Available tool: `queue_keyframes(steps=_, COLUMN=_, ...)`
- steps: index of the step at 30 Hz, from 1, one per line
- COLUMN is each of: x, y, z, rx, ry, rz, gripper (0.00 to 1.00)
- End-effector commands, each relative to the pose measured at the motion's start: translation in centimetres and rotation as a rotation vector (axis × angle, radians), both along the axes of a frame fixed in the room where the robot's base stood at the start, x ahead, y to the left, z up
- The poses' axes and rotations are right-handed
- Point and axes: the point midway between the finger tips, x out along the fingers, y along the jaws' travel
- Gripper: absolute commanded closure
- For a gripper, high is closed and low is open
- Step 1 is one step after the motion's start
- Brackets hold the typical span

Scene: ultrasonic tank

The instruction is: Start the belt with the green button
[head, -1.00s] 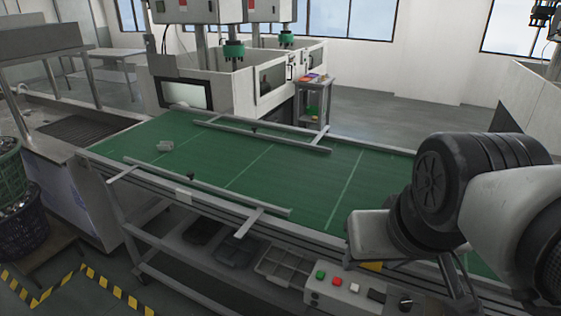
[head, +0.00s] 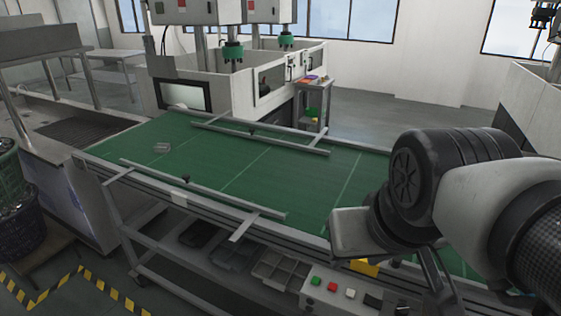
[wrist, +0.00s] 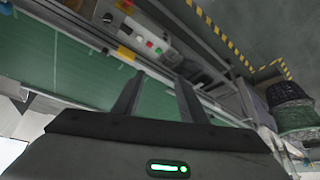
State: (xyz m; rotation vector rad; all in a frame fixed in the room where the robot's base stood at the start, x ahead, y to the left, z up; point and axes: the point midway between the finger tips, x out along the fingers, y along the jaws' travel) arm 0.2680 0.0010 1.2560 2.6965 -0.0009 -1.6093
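The green button (head: 316,281) is at the left end of a pale control box on the belt's near side. A red button (head: 333,287) and a white one (head: 350,293) follow to its right. The green button also shows in the wrist view (wrist: 138,39), beyond my fingertips. My gripper (wrist: 159,75) has its two fingers apart with nothing between them, and is clear of the buttons. In the head view my arm hides part of the belt's right end. The green belt (head: 262,170) carries a small grey part (head: 161,147) near its left end.
Metal guide rails (head: 200,188) run along the belt. Several grey bins (head: 278,270) sit on the shelf under it. A yellow piece (head: 365,267) is at the belt's near edge above the control box. Dark baskets (head: 20,225) stand at the far left, near yellow-black floor tape.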

Motion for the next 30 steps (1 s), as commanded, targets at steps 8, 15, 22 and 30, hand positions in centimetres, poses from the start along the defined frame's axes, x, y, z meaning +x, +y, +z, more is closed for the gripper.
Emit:
queue_keyframes(steps=8, x=0.01, y=-0.01, z=-0.03, rx=0.000, ry=0.001, rz=0.000, gripper=1.00)
queue_keyframes(steps=15, x=0.00, y=-0.01, z=-0.02, rx=0.000, ry=0.001, rz=0.000, gripper=1.00)
queue_keyframes(steps=22, x=0.01, y=-0.01, z=-0.02, rx=0.000, ry=0.001, rz=0.000, gripper=1.00)
queue_keyframes(steps=30, x=0.00, y=-0.01, z=-0.02, rx=0.000, ry=0.001, rz=0.000, gripper=1.00)
